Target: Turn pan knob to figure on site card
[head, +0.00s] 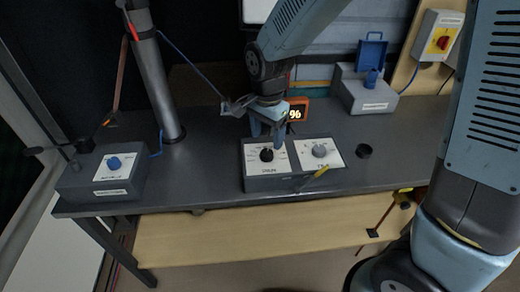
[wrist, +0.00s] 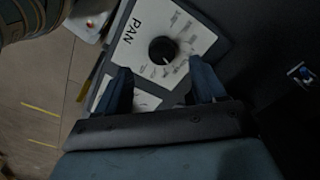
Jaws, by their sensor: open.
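The pan knob (wrist: 163,50) is a round black knob on a white dial plate lettered PAN (wrist: 140,28) in the wrist view. In the head view the black knob (head: 267,154) sits on the left plate of a grey control box (head: 270,184). My gripper (wrist: 160,90) is open, its two fingers apart on either side of the dial's near edge, with the knob beyond the tips. In the head view my gripper (head: 267,130) hangs just above and behind the knob. It holds nothing. I cannot make out a site card or its figure for certain.
A black cap (head: 364,151) lies right. A blue-knobbed box (head: 114,163) stands left, a pole (head: 157,85) behind. A lit display (head: 296,112) is partly hidden behind my gripper.

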